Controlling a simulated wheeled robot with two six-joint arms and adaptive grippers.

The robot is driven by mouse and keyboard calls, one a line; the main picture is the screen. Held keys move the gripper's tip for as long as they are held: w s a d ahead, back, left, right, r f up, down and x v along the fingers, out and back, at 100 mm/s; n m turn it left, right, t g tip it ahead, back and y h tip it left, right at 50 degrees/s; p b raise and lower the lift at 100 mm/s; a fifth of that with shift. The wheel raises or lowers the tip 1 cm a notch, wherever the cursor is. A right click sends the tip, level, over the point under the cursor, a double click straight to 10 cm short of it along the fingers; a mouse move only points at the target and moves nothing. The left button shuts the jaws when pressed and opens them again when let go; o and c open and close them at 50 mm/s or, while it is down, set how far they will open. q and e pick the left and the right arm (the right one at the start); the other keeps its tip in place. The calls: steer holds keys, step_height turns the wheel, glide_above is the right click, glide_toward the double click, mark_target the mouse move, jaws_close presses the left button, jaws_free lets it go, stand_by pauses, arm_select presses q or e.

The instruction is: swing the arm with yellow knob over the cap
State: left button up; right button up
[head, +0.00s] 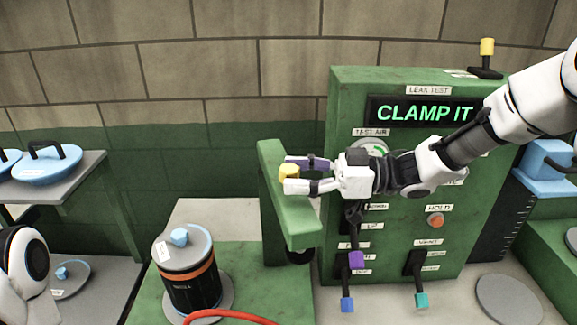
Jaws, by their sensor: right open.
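The green swing arm (285,205) stands out beside the green test panel. Its yellow knob (289,172) is near the middle of the head view. My right gripper (292,174) reaches in from the right, open, with one finger above the knob and one below it in the picture. I cannot tell whether the fingers touch it. The grey cap (183,252) with a blue knob sits on a black canister (192,290) with an orange band, left of and below the swing arm. The arm is not over the cap. My left gripper is out of view; only part of my left arm shows.
The green panel (345,90) shows "CLAMP IT" and has levers with blue, purple and teal tips below. A red hose (235,315) crosses the front. A shelf (75,180) with blue lids stands left. A round grey plate (508,298) lies right.

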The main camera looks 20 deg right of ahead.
steer(key=shift+w+a+f, duration=0.25)
steer(key=shift+w+a, duration=0.5)
steer(key=shift+w, duration=0.05)
steer(key=shift+s+d, duration=0.15)
steer(key=shift+s, duration=0.05)
steer(key=shift+s+r, duration=0.15)
steer(key=shift+s, duration=0.1)
steer(key=c, duration=0.9)
steer(key=shift+w, duration=0.1)
jaws_close()
